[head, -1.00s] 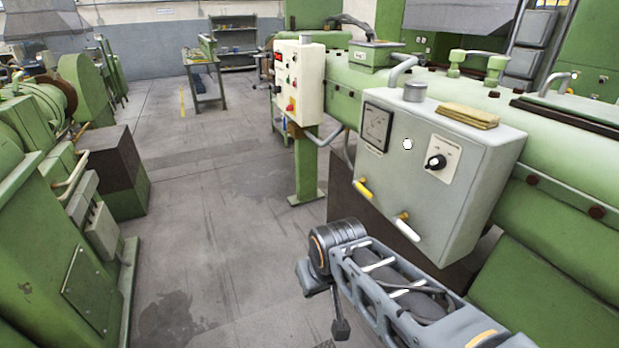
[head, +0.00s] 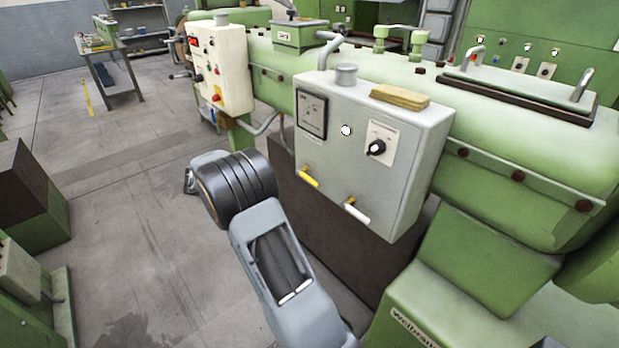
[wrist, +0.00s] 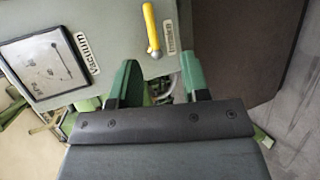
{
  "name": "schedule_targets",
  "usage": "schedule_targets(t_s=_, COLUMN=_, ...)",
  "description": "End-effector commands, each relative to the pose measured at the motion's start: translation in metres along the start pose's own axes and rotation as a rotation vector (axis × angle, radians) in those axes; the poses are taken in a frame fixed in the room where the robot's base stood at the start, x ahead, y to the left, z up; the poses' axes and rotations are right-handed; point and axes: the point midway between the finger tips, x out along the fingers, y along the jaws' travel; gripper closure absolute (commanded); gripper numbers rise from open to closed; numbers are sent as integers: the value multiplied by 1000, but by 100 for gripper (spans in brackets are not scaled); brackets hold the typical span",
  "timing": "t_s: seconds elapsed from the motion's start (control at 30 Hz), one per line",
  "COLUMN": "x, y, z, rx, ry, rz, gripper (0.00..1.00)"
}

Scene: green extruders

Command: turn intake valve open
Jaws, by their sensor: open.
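A grey control box (head: 375,165) on the green machine has two small lever valves low on its front, one with a yellow handle (head: 310,178) and one with a white handle (head: 356,213). In the wrist view the yellow handle (wrist: 151,28) stands beyond my gripper, beside a small label too blurred to read surely. My gripper (wrist: 158,75) has its two green fingers apart with nothing between them; neither touches the handle. In the head view my fingers are mostly hidden by my wrist, left of the box.
A gauge (wrist: 42,65) marked "vacuum" and a black knob (head: 376,147) are on the box. A cream switch panel (head: 220,68) stands behind to the left. A dark brown block (head: 320,225) lies below the box. Grey floor (head: 120,200) is open to the left.

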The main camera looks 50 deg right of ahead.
Motion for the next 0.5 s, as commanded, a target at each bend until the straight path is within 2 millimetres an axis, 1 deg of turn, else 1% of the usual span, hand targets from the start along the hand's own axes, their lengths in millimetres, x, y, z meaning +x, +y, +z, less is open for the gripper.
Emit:
schedule_targets(t_s=0.03, x=3, y=-1, z=-8, rx=12, ry=-10, rz=43, gripper=58)
schedule_targets(t_s=0.1, x=7, y=-1, z=-15, rx=29, ry=-17, rz=92, gripper=58)
schedule_targets(t_s=0.2, x=12, y=0, z=-22, rx=46, ry=-21, rz=136, gripper=58)
schedule_targets(t_s=0.27, x=16, y=0, z=-24, rx=52, ry=-24, rz=150, gripper=58)
schedule_targets(t_s=0.37, x=29, y=3, z=-25, rx=55, ry=-25, rz=159, gripper=58)
schedule_targets(t_s=0.5, x=54, y=8, z=-23, rx=54, ry=-27, rz=159, gripper=58)
